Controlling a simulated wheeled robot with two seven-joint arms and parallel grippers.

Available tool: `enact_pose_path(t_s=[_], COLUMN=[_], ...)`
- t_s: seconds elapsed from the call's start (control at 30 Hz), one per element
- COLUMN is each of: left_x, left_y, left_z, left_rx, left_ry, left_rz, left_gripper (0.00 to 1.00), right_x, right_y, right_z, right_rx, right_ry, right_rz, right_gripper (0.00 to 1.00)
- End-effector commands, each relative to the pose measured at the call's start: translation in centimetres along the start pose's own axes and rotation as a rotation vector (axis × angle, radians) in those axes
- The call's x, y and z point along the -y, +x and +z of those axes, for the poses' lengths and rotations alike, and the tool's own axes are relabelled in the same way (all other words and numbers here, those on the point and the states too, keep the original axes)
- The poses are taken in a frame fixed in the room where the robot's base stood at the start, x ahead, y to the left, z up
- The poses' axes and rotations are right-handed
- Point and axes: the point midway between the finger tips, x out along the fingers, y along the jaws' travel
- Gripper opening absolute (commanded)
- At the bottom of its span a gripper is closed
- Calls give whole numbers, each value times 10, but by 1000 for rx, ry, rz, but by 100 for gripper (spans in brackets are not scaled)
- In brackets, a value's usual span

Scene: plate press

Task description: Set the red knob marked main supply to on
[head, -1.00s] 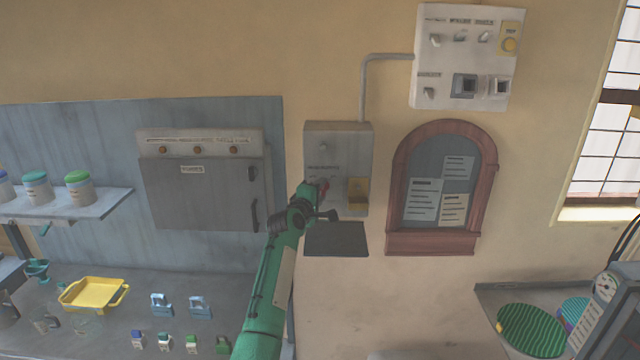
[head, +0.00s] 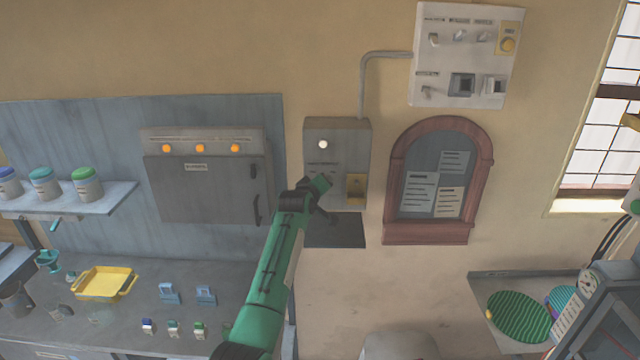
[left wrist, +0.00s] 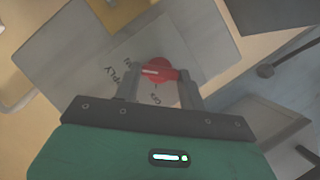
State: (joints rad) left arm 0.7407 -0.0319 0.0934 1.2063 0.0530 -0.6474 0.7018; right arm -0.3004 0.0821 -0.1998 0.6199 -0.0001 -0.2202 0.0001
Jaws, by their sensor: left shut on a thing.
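The red knob (left wrist: 158,67) sits on the pale plate of the grey wall box (head: 350,136), with parts of printed words around it in the left wrist view. My left gripper (left wrist: 160,80) is shut on the knob, one finger on each side. A white pointer line shows on the knob, but the finger and tilt leave its exact mark unclear. In the head view my left gripper (head: 320,186) is at the box front and hides the knob. A white lamp (head: 323,144) on the box is lit. My right gripper is not in view.
A yellow part (head: 356,187) sits on the box right beside my gripper. A dark shelf (head: 340,231) is just below. The grey cabinet (head: 205,188) to the left has several lit orange lamps (head: 201,149). An arched notice board (head: 397,228) stands to the right.

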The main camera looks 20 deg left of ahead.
Motion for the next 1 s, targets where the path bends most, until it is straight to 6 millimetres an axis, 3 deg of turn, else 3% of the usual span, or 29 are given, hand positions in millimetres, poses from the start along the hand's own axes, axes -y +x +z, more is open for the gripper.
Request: enact_pose_path(t_s=[0.57,0.6,0.7,1.0], left_x=[-3,-3,-2,-1], left_y=[0,0,0,-1], left_z=[-3,-3,-3,-1], left_rx=[-6,-6,-5,-2], left_ry=[34,34,33,31], left_rz=[-9,-9,-9,-11], left_gripper=[18,45,63,63], right_x=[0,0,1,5], right_y=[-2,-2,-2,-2], right_z=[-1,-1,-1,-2], right_rx=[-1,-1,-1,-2], right_ry=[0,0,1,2], right_rz=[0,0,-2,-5], right_gripper=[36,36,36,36])
